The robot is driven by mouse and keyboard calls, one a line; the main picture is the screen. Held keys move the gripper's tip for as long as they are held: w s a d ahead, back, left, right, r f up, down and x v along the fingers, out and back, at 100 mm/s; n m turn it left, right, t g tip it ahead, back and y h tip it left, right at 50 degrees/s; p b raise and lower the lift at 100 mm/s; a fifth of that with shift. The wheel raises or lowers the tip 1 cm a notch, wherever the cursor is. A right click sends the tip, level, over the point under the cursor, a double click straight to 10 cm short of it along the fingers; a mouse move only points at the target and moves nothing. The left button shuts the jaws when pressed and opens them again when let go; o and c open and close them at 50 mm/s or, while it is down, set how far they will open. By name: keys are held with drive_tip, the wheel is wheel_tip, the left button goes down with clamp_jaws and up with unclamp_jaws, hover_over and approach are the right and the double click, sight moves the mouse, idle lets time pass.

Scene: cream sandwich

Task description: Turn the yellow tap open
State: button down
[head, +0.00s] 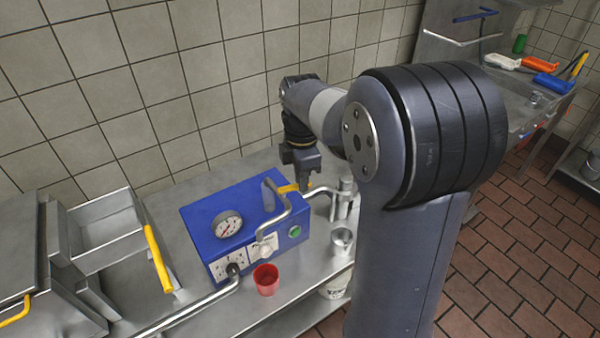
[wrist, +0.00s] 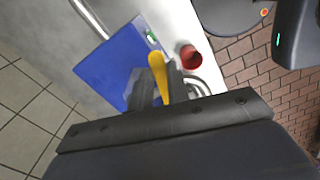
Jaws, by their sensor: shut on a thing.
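The yellow tap (head: 287,189) is a small yellow lever on the metal pipework at the right end of the blue box (head: 205,211). My gripper (head: 304,188) reaches down to it from above and is shut on the lever. In the wrist view the yellow tap (wrist: 158,70) runs between the dark fingers of my gripper (wrist: 158,92), with its rounded end beyond them. The blue box also shows in the wrist view (wrist: 108,68). The tap's base is partly hidden by my gripper.
A red cup (head: 266,280) stands on the steel counter in front of the blue box, near the curved spout (head: 263,236). A metal cup (head: 341,241) stands to its right. A pressure gauge (head: 228,224) is on the box. The tiled wall (head: 95,95) is close behind.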

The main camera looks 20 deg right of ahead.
drive_tip(key=s+m, duration=0.1)
drive_tip(key=m, duration=0.3)
drive_tip(key=s+a+m+p, duration=0.1)
drive_tip(key=m, duration=0.3)
drive_tip(key=s+a+m, duration=0.1)
drive_tip(key=s+m, duration=0.1)
drive_tip(key=m, duration=0.2)
drive_tip(key=shift+s+a+m, duration=0.1)
drive_tip(key=shift+a+m, duration=0.1)
drive_tip(key=shift+m, duration=0.2)
idle(0.3)
drive_tip(key=c, duration=1.4)
unclamp_jaws()
drive_tip(key=shift+o, duration=0.2)
drive_tip(key=shift+r, duration=0.1)
wheel_tip(320, 180, up, 11)
drive_tip(key=shift+f, duration=0.2)
